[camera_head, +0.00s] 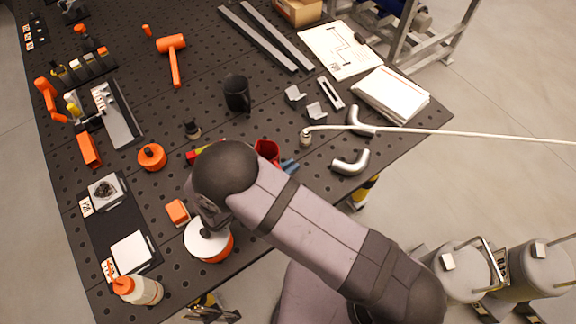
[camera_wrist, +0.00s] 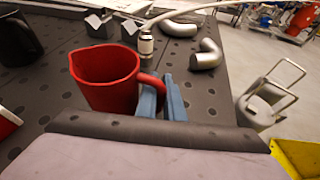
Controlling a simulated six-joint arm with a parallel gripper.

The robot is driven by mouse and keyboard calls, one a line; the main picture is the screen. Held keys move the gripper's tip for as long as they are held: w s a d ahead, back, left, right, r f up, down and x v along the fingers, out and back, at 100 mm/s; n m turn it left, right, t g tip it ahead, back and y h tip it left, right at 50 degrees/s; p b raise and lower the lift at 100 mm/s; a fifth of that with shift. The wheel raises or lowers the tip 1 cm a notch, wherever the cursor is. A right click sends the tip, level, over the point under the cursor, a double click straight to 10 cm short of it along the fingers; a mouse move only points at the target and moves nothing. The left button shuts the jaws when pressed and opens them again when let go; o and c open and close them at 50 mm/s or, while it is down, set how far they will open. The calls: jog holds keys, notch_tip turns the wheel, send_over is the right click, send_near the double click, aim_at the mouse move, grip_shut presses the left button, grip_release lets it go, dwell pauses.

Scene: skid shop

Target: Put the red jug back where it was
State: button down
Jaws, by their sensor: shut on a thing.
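The red jug (camera_wrist: 105,85) stands roughly upright in the wrist view, its open mouth up and its handle toward the right. My gripper's blue fingers (camera_wrist: 165,98) are shut on the handle. In the camera_head view only part of the red jug (camera_head: 267,150) shows behind my arm, with my gripper's blue fingertips (camera_head: 289,166) beside it. The jug's base is hidden in both views, so I cannot tell whether it touches the black perforated table (camera_head: 215,105).
A black mug (camera_head: 237,93) stands behind the jug. Bent metal pipes (camera_head: 350,163) and a hose with a metal end fitting (camera_head: 306,138) lie to the right. A white-topped orange round container (camera_head: 208,240) is near the front edge. Bare table lies around the black mug.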

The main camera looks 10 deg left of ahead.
jog(key=shift+f, duration=0.1)
jog(key=c, duration=1.9)
grip_release()
jog(key=shift+o, duration=0.2)
jog(key=shift+s+a, duration=0.1)
jog(key=b+v, duration=0.5)
jog(key=v, duration=0.6)
jog(key=shift+s+a+r, duration=0.15)
jog(key=shift+s+r, duration=0.1)
jog(key=shift+r, duration=0.05)
